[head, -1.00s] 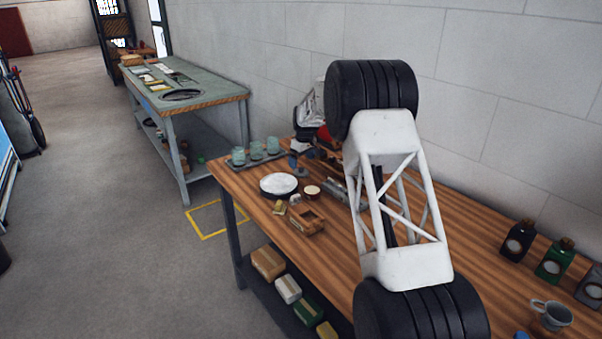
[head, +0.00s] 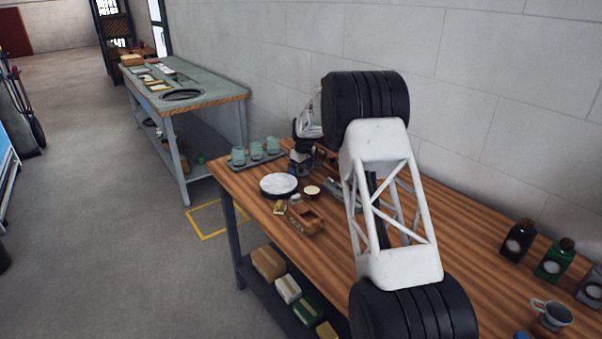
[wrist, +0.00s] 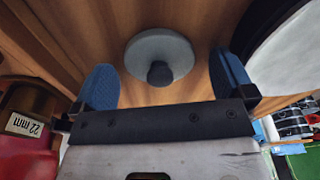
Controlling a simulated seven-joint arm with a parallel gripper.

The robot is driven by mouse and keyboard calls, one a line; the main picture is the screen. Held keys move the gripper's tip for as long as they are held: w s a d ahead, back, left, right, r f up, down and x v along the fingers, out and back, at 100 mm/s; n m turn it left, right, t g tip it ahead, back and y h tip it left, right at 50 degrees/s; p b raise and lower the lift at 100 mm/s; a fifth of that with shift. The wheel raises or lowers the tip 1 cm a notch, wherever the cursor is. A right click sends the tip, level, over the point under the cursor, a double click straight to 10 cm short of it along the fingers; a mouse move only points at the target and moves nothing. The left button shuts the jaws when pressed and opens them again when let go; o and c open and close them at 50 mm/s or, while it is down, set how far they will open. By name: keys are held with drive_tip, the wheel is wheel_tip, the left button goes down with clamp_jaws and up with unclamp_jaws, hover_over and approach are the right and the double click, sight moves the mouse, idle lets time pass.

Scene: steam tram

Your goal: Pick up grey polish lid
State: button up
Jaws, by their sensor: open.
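The grey polish lid (wrist: 160,58) is a round grey disc with a dark knob in its centre. In the wrist view it lies over the brown wood, ahead of my gripper and between the lines of its two fingers. My gripper (wrist: 166,84) is open, with blue pads on either side and nothing held. No contact between pads and lid shows. In the head view my gripper (head: 301,163) is low over the far part of the workbench (head: 460,245), close to the tray of cups. I cannot make out the lid in the head view.
A white round dish (head: 279,185), a small round tin (head: 312,191) and a wooden box (head: 305,216) stand near my gripper. A tray of teal cups (head: 257,154) is beyond. A red item labelled 22 mm (wrist: 30,135) is close at left in the wrist view.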

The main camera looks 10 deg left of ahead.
sight(301, 168)
drive_tip(key=shift+c, duration=0.3)
drive_tip(key=c, duration=0.9)
drive_tip(key=shift+o, duration=0.2)
drive_tip(key=shift+r, duration=5)
drive_tip(key=s+d, duration=0.2)
drive_tip(key=s, duration=0.3)
drive_tip(key=s+d, duration=0.2)
drive_tip(key=s, duration=0.3)
drive_tip(key=s+d, duration=0.2)
drive_tip(key=s, duration=0.2)
drive_tip(key=shift+s+d+f, duration=0.15)
drive_tip(key=shift+s+f, duration=0.1)
drive_tip(key=shift+s, duration=0.15)
